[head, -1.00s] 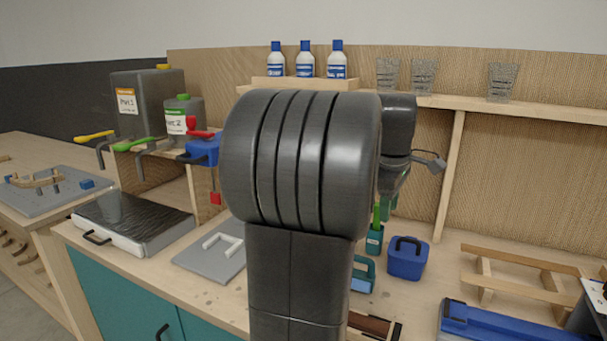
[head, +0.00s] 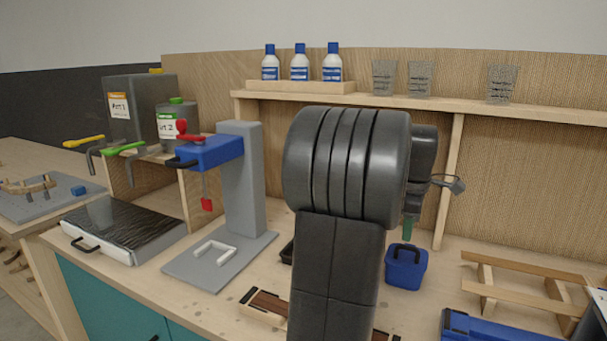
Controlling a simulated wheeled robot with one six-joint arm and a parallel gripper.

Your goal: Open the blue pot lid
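The blue pot (head: 408,273) stands upright on the bench, right of my arm. Its lid is on, with a dark arched handle (head: 405,250) on top. My arm fills the middle of the view and hides most of my gripper (head: 411,228). Only a small dark green piece shows below the arm's end, just above the pot's handle in the picture. I cannot tell whether it touches the handle, or whether the fingers are open or shut.
A grey drill-press-like stand (head: 243,190) with a blue head is left of my arm. A wooden rack (head: 520,285) and a blue case (head: 490,325) lie to the right. A shelf (head: 400,100) behind holds bottles and glasses. A wooden-handled item (head: 265,303) lies near the front.

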